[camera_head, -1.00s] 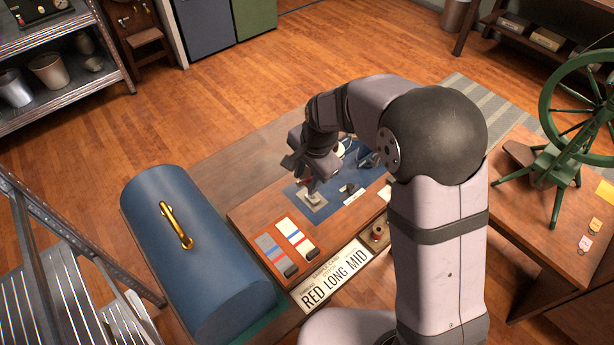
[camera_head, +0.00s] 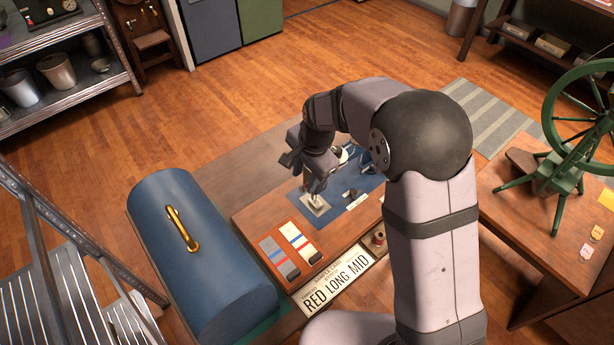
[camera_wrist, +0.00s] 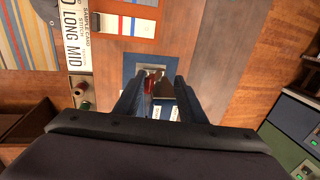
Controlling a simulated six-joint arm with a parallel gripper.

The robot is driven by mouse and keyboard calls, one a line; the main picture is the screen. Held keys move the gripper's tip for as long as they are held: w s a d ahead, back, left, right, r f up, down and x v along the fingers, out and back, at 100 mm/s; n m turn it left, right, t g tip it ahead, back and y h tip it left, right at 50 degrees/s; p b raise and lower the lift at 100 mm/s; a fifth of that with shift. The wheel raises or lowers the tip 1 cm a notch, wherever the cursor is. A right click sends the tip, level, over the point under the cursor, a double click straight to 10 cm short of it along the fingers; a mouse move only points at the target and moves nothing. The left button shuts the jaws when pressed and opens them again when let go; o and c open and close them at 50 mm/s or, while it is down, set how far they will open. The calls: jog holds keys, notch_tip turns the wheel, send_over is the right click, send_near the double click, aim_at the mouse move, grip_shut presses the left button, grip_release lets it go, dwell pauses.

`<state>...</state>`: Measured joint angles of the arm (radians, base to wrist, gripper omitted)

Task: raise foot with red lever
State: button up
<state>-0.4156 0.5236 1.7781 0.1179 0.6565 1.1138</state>
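The red lever (camera_wrist: 150,86) shows in the wrist view, between my fingers and closer to the left one. My gripper (camera_wrist: 157,82) is open, its two dark fingers standing apart on either side of the lever. In the head view my gripper (camera_head: 316,186) points down over a pale metal plate (camera_head: 315,205) on the blue mat (camera_head: 344,203). The same plate (camera_wrist: 150,70) lies just beyond the fingertips in the wrist view. The lever is mostly hidden by my gripper in the head view, and I cannot make out the foot clearly.
A sign reading RED LONG MID (camera_head: 337,284) and an orange-framed striped sample card (camera_head: 292,254) lie along the bench front. A blue domed case with a gold handle (camera_head: 200,255) is at left. A green spinning wheel (camera_head: 560,170) stands on the right table.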

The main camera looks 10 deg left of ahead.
jog(key=shift+w+a, duration=0.4)
jog(key=shift+w+a+r+p, duration=0.1)
jog(key=shift+p, duration=0.2)
jog(key=shift+w+a, duration=0.45)
jog(key=shift+w, duration=0.05)
jog(key=shift+w+a+p, duration=0.1)
jog(key=shift+p, duration=0.2)
jog(key=shift+w+a+f, duration=0.35)
jog(key=shift+w+a, duration=0.05)
jog(key=shift+a, duration=0.05)
jog(key=shift+w+a+f, duration=0.1)
jog(key=shift+f, duration=0.05)
jog(key=shift+w+a+f, duration=0.25)
jog(key=shift+a, duration=0.05)
